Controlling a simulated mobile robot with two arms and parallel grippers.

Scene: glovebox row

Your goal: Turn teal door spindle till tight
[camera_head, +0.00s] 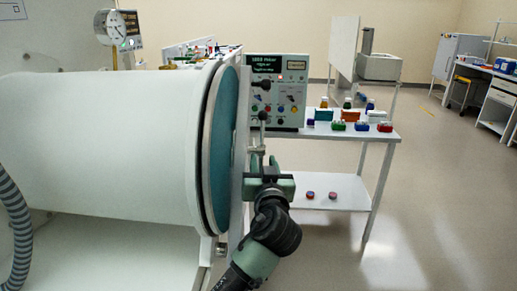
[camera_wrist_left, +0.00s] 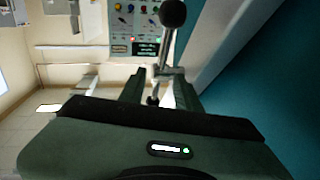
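The white chamber (camera_head: 110,150) lies on its side at the left, with its teal door (camera_head: 222,150) on the right end. A spindle handle with black ball ends (camera_head: 262,115) stands in front of the door. In the left wrist view a black ball (camera_wrist_left: 172,13) sits on a grey metal rod (camera_wrist_left: 163,55). My left gripper (camera_head: 264,163) is beside the door, below the ball. In the wrist view its two fingers (camera_wrist_left: 157,90) are apart, with a thin metal part in the gap. I see space beside that part. My right gripper is not in view.
A control panel (camera_head: 279,92) stands behind the handle. A white table (camera_head: 345,132) with several coloured blocks and bottles is to the right, with two small round items (camera_head: 321,194) on its lower shelf. A ribbed hose (camera_head: 14,220) hangs at the left.

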